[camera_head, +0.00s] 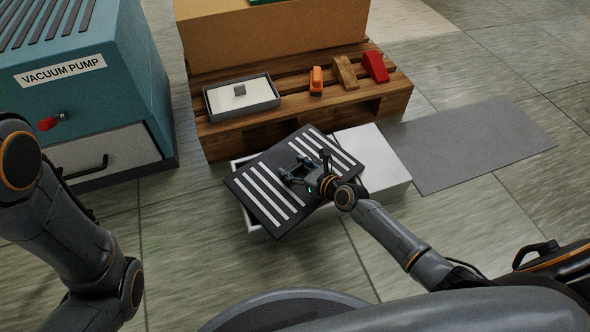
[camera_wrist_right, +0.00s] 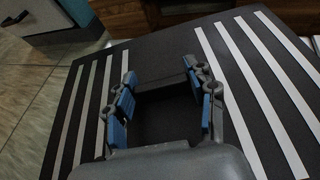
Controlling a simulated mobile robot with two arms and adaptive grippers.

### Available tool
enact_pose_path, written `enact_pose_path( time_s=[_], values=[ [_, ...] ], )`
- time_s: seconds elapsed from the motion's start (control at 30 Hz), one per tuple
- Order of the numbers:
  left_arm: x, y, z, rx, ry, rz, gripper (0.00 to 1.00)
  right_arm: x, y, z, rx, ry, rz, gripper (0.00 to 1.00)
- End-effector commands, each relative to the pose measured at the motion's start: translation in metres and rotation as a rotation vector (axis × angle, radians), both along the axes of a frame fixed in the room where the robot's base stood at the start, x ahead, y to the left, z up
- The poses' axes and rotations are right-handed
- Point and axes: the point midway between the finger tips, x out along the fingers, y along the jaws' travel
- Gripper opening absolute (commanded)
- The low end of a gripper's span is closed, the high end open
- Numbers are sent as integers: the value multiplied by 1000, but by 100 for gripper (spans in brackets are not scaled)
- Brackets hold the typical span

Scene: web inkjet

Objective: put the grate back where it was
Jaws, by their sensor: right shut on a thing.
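The grate (camera_head: 262,200) is a dark flat panel with rows of white slots. It lies turned at an angle over the open left part of a low white box (camera_head: 375,158), whose rim shows past the grate's edges. Whether the grate touches the rim, I cannot tell. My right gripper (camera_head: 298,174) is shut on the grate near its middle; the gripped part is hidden. In the right wrist view the blue-padded fingers (camera_wrist_right: 162,98) stand over the grate (camera_wrist_right: 252,100) between its two slot groups. My left arm shows at the left, with its gripper out of view.
A wooden pallet (camera_head: 232,141) behind the box carries a grey tray (camera_head: 262,101), an orange clamp-like item (camera_head: 316,81), a brown block (camera_head: 345,72), a red block (camera_head: 376,66) and a cardboard box (camera_head: 270,35). A teal vacuum pump (camera_head: 100,90) stands left. A grey mat (camera_head: 470,145) lies right.

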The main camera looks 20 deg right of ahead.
Motion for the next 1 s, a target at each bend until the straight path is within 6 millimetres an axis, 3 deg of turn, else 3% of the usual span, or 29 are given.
enact_pose_path(
  time_s=[0.37,0.4,0.47,0.77,0.93,1.0],
  values=[
    [0,0,-6,0,0,0,50,1,0,-5,1,-4,-1,3],
    [0,0,-4,0,0,0,50,0,0,-5,0,0,0,63],
    [0,0,-4,0,0,0,50,0,0,-5,0,0,0,75],
    [0,0,-4,0,0,-1,50,0,0,-5,0,0,0,78],
    [0,0,5,0,-1,-1,50,-1,-1,6,-1,0,0,78],
    [-1,0,12,-1,-5,-2,50,-12,-6,9,-1,3,0,78]
  ],
)
